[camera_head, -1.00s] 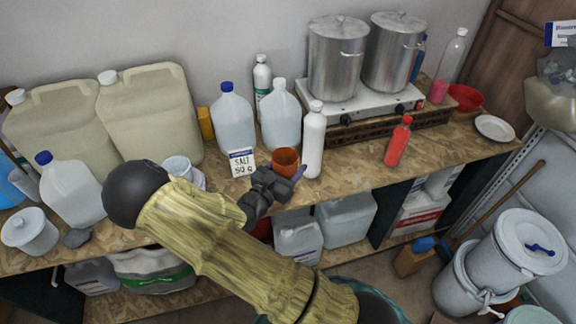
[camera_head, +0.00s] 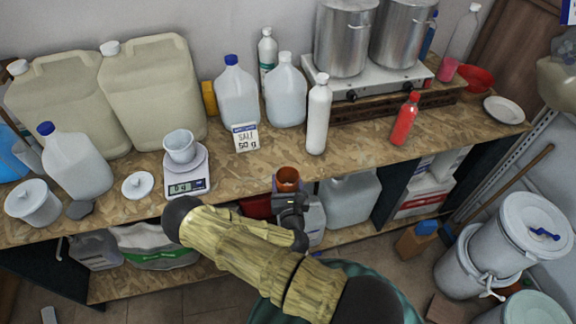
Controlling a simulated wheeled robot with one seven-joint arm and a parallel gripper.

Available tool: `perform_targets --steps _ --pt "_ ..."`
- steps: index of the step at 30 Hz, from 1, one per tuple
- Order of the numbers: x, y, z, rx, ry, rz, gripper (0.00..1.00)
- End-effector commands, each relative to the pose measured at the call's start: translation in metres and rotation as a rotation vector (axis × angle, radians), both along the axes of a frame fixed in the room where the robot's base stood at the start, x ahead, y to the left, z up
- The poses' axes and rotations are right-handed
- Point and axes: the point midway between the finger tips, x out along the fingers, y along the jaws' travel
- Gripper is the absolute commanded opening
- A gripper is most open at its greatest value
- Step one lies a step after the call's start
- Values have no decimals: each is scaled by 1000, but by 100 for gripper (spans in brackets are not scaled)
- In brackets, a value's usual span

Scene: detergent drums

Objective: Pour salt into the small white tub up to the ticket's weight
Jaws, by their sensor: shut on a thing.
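The small white tub (camera_head: 180,147) stands upright on a white scale (camera_head: 201,165) whose display seems to read 0 g. The ticket (camera_head: 245,137) reads "SALT 50 g" and stands against a blue-capped jug. My gripper (camera_head: 290,198) is shut on an orange-brown cup (camera_head: 288,177) and holds it roughly upright at the bench's front edge, right of the scale. The cup's inside looks dark reddish; I cannot make out salt in it. The fingers are partly hidden.
A white lid (camera_head: 138,185) lies left of the scale. A white bottle (camera_head: 318,115) and a red bottle (camera_head: 405,119) stand to the right. The bench (camera_head: 245,170) is clear between scale and cup.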

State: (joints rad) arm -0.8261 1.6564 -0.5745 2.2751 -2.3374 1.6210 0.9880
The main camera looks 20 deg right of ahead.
Motion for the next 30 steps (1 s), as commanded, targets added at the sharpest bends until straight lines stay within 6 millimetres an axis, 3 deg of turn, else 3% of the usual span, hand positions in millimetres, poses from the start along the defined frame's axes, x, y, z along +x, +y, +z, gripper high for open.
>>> perform_targets --steps 1,3,12,16,30 --pt "-4 -1 -27 -5 5 29 34" --pt "-9 -1 -49 -4 3 64 34" --pt "-20 -2 -108 -1 0 135 34" --pt "-22 -2 -116 -1 -2 146 34" --pt "-22 -1 -114 -1 -2 147 34"
